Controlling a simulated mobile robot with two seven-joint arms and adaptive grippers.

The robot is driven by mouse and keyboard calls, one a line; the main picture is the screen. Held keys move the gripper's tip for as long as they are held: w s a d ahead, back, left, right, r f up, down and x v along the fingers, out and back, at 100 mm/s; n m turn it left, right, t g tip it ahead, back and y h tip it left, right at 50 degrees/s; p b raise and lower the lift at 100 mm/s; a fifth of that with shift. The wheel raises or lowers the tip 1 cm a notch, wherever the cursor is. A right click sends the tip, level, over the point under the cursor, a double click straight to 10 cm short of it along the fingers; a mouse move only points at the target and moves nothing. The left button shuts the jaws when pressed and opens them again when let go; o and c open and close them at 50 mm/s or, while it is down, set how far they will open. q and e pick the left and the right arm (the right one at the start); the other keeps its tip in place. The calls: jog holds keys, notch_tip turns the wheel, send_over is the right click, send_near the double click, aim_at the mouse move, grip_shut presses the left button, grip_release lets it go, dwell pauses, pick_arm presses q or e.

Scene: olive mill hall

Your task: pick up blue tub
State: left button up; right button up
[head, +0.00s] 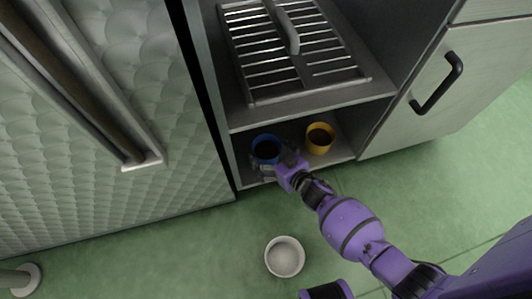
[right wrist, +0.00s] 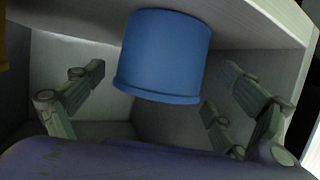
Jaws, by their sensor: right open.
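The blue tub (head: 266,148) stands on the bottom shelf of the open cabinet, at its left end, in the head view. In the right wrist view the blue tub (right wrist: 163,55) fills the upper middle, between the spread fingers. My right gripper (head: 268,167) reaches into the cabinet at the tub's near side, and its hand covers part of the tub in the head view. In the right wrist view the right gripper (right wrist: 160,105) is open, with gaps between its fingers and the tub. My left gripper is not in view.
A yellow tub (head: 319,138) stands on the same shelf, right of the blue one. A slatted rack (head: 290,50) lies on the shelf above. The cabinet's left wall is close beside the blue tub. A white bowl (head: 285,257) is on the green floor in front.

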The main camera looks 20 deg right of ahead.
jog(key=shift+b+x, duration=0.3)
jog(key=shift+x, duration=0.6)
jog(key=shift+w+f, duration=0.1)
jog(key=shift+f, duration=0.15)
jog(key=shift+r, duration=0.1)
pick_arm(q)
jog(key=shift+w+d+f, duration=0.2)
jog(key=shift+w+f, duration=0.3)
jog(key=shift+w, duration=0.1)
pick_arm(e)
jog(key=c, duration=1.5)
jog(key=shift+o, duration=0.2)
jog(key=shift+r, duration=0.1)
